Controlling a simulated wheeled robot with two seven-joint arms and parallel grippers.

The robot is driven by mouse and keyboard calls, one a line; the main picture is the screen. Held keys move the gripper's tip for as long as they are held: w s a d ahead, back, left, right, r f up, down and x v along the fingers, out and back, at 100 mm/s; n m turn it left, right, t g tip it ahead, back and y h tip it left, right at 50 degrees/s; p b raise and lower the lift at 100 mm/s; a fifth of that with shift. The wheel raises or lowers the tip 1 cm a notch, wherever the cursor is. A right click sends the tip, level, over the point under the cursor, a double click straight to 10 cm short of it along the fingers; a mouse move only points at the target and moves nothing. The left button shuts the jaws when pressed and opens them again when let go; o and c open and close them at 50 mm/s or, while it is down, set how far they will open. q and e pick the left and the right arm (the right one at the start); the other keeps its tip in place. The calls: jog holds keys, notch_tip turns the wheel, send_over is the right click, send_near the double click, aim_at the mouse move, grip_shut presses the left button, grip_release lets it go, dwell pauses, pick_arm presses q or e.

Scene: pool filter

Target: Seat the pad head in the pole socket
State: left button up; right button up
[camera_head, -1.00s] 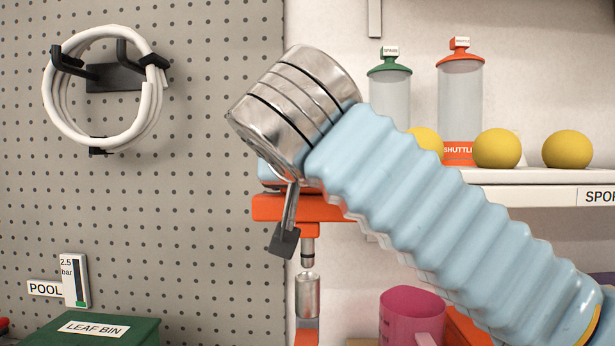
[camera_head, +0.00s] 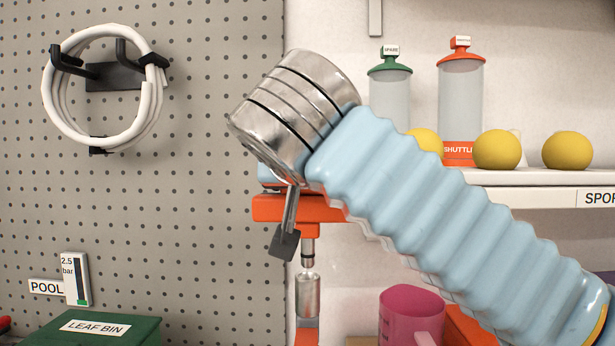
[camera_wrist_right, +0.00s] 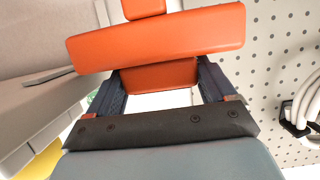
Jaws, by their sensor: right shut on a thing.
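The orange pad head (camera_head: 300,208) shows in the head view partly behind my right wrist, and it fills the top of the right wrist view as a wide orange bar (camera_wrist_right: 160,42). My right gripper (camera_wrist_right: 158,82) is shut on its orange block, one dark finger at each side. A metal stem (camera_head: 308,250) with a dark band points down from the pad head. The metal pole socket (camera_head: 307,296) stands upright below, roughly in line with the stem. My left gripper is not in view.
A pink jug (camera_head: 408,312) stands right of the socket. A green leaf bin (camera_head: 105,332) is at lower left. A shelf (camera_head: 500,195) behind my arm carries yellow balls (camera_head: 497,149) and two tubes. A white hose (camera_head: 62,105) hangs on the pegboard.

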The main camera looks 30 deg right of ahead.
aim_at(307, 214)
jog(key=shift+f+b, duration=2.3)
jog(key=shift+f, duration=0.35)
jog(key=o, duration=1)
jog(key=p+v, duration=0.2)
jog(key=v, duration=0.2)
jog(key=shift+r, duration=0.2)
jog(key=shift+s+a, duration=0.3)
jog(key=shift+s, duration=0.15)
